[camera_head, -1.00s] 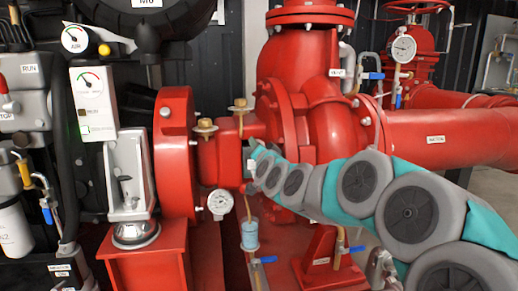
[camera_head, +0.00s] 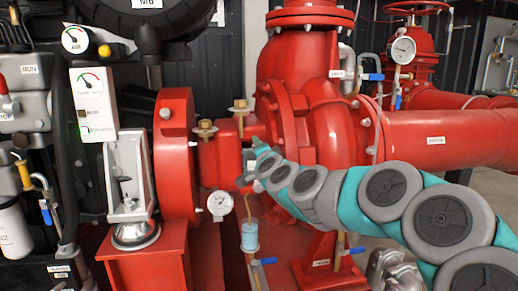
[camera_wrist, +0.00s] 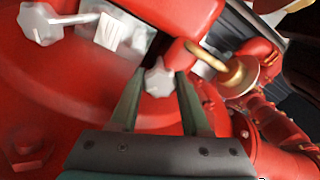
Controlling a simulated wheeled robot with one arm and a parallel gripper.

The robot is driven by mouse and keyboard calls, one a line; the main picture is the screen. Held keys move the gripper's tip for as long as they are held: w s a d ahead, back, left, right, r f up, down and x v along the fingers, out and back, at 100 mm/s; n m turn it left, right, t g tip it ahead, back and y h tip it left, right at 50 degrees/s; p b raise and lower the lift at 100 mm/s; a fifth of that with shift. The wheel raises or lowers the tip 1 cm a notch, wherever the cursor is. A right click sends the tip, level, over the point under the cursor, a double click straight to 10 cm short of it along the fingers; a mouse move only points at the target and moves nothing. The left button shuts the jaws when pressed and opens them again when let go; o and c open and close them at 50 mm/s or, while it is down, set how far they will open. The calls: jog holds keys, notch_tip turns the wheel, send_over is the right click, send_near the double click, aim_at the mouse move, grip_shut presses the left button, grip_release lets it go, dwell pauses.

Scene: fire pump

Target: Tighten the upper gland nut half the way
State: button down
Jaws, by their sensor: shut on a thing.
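My gripper (camera_head: 248,162) is at the red shaft housing between the round red flange and the pump casing. In the wrist view, my gripper (camera_wrist: 159,82) has its two fingers on either side of a pale lobed nut, the upper gland nut (camera_wrist: 158,79), and is shut on it. This nut is the one nearer the brass cup. A second pale lobed nut (camera_wrist: 40,23) sits on a stud at the upper left of the wrist view, apart from the fingers. In the head view my fingers largely hide the gland.
A brass cup (camera_wrist: 237,76) stands close beside the right finger; it also shows above my gripper in the head view (camera_head: 240,106). A small gauge (camera_head: 220,203) and a blue cup (camera_head: 249,234) sit below. The pump casing (camera_head: 335,130) is close to my arm.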

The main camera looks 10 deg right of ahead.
jog(key=shift+c, duration=1.8)
grip_release()
jog(key=s, duration=0.7)
jog(key=shift+s, duration=0.4)
